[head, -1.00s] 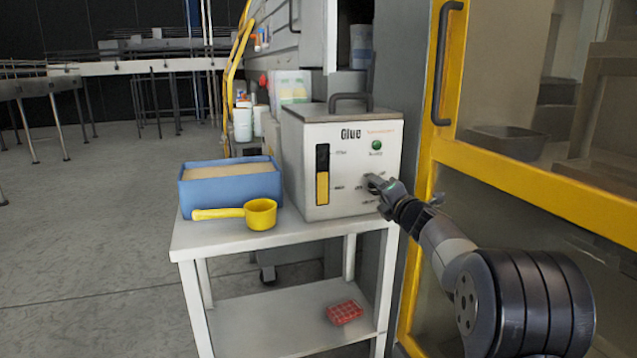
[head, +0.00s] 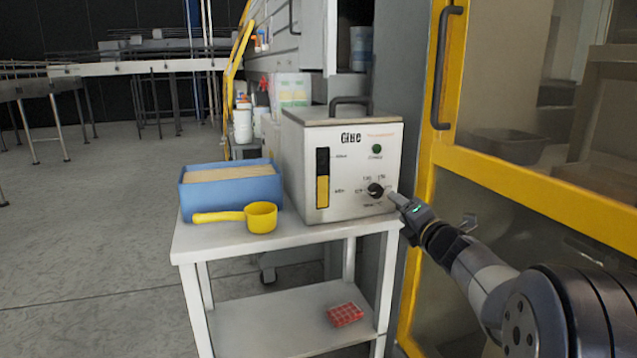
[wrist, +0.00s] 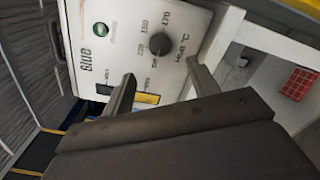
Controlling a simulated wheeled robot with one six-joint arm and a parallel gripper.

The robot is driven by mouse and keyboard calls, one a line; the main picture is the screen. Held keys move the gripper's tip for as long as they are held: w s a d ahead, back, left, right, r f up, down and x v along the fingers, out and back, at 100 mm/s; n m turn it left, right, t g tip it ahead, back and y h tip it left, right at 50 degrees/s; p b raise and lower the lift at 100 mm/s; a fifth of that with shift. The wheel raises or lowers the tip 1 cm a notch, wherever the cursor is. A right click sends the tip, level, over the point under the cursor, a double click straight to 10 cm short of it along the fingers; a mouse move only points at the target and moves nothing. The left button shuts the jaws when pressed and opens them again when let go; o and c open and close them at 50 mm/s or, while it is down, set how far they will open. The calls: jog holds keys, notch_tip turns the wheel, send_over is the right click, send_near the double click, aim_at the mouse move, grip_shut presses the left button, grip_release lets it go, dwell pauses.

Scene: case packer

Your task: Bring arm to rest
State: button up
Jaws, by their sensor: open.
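My gripper (head: 396,198) is at the right of the glue machine (head: 340,135), just off its front panel, with its fingers pointing at the machine. The black temperature knob (head: 376,190) on that panel is now in plain view. In the wrist view the gripper's two fingers (wrist: 160,88) are spread apart with nothing between them. The knob (wrist: 160,44) lies beyond the fingertips, apart from them, and the numbers around it show. My arm reaches in from the lower right of the head view.
The machine stands on a white table (head: 300,232) with a blue box (head: 231,190) and a yellow scoop (head: 261,216). A red item (head: 344,314) lies on the lower shelf. A yellow-framed glass door (head: 520,178) is close on the right. Open floor lies left.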

aim_at(378, 194)
jog(key=b+x, duration=0.1)
jog(key=x, duration=0.8)
jog(key=shift+w, duration=0.1)
jog(key=shift+w+a+r+m+p, duration=0.1)
jog(key=shift+w+r+m+p, duration=0.05)
jog(key=shift+w+m+p, duration=0.2)
jog(key=m+p, duration=0.3)
jog(key=m, duration=0.1)
jog(key=shift+s+m, duration=0.1)
jog(key=shift+m, duration=0.25)
jog(key=m+p, duration=0.4)
jog(key=m, duration=0.1)
jog(key=shift+m, duration=0.4)
jog(key=m+p, duration=0.6)
jog(key=m, duration=0.1)
jog(key=m+p, duration=0.3)
jog(key=shift+f+m+p, duration=0.3)
jog(key=shift+m+p, duration=0.1)
jog(key=shift+m, duration=0.1)
jog(key=shift+a, duration=0.1)
